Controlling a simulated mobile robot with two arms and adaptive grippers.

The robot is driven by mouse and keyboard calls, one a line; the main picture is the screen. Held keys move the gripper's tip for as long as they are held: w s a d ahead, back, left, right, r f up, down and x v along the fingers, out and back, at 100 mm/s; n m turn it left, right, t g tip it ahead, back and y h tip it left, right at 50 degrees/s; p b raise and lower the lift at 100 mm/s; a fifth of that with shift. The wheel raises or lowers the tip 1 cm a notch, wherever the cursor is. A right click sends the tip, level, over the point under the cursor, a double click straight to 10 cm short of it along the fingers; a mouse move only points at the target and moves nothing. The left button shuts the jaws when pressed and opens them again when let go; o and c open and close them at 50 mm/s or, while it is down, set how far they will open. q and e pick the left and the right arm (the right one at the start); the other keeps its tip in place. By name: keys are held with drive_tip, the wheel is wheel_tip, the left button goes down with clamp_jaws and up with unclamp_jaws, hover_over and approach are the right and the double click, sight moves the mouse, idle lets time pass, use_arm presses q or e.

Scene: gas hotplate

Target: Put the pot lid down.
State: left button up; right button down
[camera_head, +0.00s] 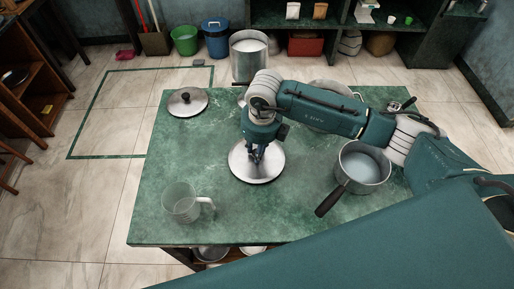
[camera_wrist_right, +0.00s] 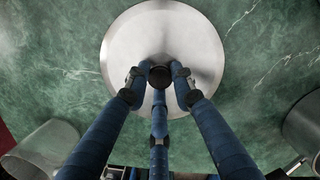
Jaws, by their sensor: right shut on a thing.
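The pot lid (camera_head: 270,172) is a round, shiny steel disc with a dark knob, over the middle of the green table. My right gripper (camera_head: 256,154) points down at it from above. In the right wrist view, the gripper's fingers (camera_wrist_right: 161,76) are closed around the dark knob at the centre of the lid (camera_wrist_right: 125,45). The lid looks about level. I cannot tell whether it touches the tabletop or hangs just above it. My left gripper is not in view.
A second lid (camera_head: 188,103) lies at the table's back left. A clear measuring jug (camera_head: 182,203) stands front left. A saucepan (camera_head: 364,168) with a dark handle stands right. A tall steel pot (camera_head: 248,62) is at the back. Bare green tabletop (camera_head: 190,150) lies left of the held lid.

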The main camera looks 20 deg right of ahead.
drive_tip(key=shift+f, duration=0.2)
drive_tip(key=c, duration=1.5)
unclamp_jaws()
drive_tip(key=shift+r, duration=0.1)
drive_tip(key=shift+r, duration=0.1)
drive_tip(key=shift+r, duration=0.15)
drive_tip(key=r+b, duration=0.1)
drive_tip(key=r, duration=0.3)
drive_tip(key=s+r+b, duration=0.1)
drive_tip(key=r, duration=0.2)
drive_tip(key=r+b, duration=0.1)
drive_tip(key=r, duration=0.3)
drive_tip(key=shift+s+d+r, duration=0.15)
drive_tip(key=shift+s+r, duration=0.05)
drive_tip(key=shift+r, duration=0.15)
